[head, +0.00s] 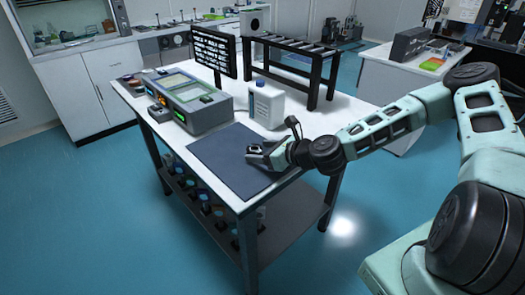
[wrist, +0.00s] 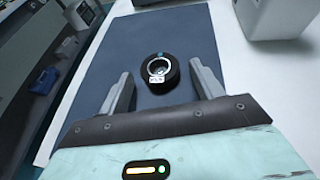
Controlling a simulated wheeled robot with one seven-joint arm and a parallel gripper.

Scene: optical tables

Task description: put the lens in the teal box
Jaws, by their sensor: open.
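The lens (wrist: 160,69), a round black mount with a clear glass centre and a small white label, lies on the dark blue mat (head: 228,160). In the wrist view it sits between the tips of my open gripper (wrist: 161,72), with a gap to each finger. In the head view my gripper (head: 256,151) is low over the right part of the mat, and the lens is largely hidden there. I cannot make out a teal box in either view.
On the white table, a grey instrument (head: 187,103) stands behind the mat, with a white container (head: 266,104) right of it. A black monitor (head: 211,52) and a black rack (head: 292,60) stand farther back. Bare tabletop shows beside the mat.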

